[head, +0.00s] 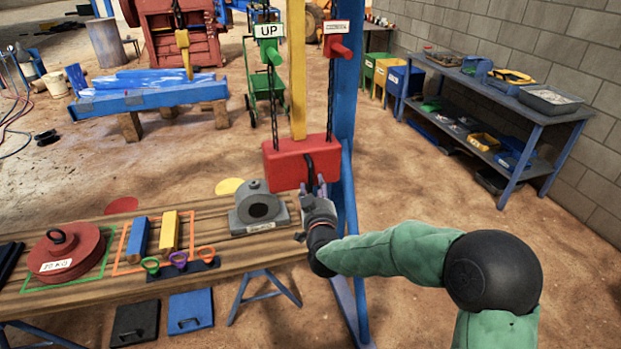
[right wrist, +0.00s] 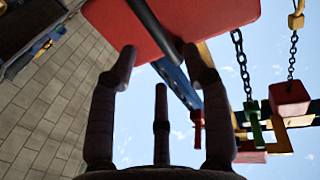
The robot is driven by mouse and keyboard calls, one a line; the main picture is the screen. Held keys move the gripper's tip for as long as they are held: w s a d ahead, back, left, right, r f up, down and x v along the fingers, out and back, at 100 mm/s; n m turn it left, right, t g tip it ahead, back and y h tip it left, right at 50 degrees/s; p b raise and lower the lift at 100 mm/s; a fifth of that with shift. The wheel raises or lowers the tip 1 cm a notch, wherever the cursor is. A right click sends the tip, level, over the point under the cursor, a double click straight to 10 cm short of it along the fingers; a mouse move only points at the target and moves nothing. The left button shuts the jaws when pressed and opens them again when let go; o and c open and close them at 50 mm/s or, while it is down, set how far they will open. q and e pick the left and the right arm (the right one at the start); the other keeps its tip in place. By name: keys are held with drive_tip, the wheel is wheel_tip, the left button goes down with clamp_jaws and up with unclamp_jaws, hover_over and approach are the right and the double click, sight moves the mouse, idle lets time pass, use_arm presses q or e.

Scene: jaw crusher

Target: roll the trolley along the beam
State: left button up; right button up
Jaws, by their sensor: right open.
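A red box (head: 290,163) hangs beside the blue post (head: 346,90), with a black bar or hook (head: 309,163) at its front. Chains run up from it past a green handle (head: 274,53) marked UP and a red handle (head: 338,46) with an unreadable label. I cannot make out the trolley or the beam for certain. My right gripper (head: 314,188) is open just below the red box. In the right wrist view its fingers point up at the red box (right wrist: 215,15); I cannot tell whether they touch it. My left gripper is not in view.
A wooden bench (head: 215,255) holds a grey bearing housing (head: 243,214), a red weight (head: 66,252) and blue and yellow bars. A yellow post (head: 298,75) stands behind the red box. A blue shelf unit (head: 560,120) lines the right wall, with bare floor before it.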

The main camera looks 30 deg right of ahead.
sight(312, 177)
drive_tip(key=b+x, duration=0.1)
drive_tip(key=x, duration=0.5)
drive_tip(key=shift+w+d, duration=0.2)
drive_tip(key=shift+w, duration=0.1)
clamp_jaws()
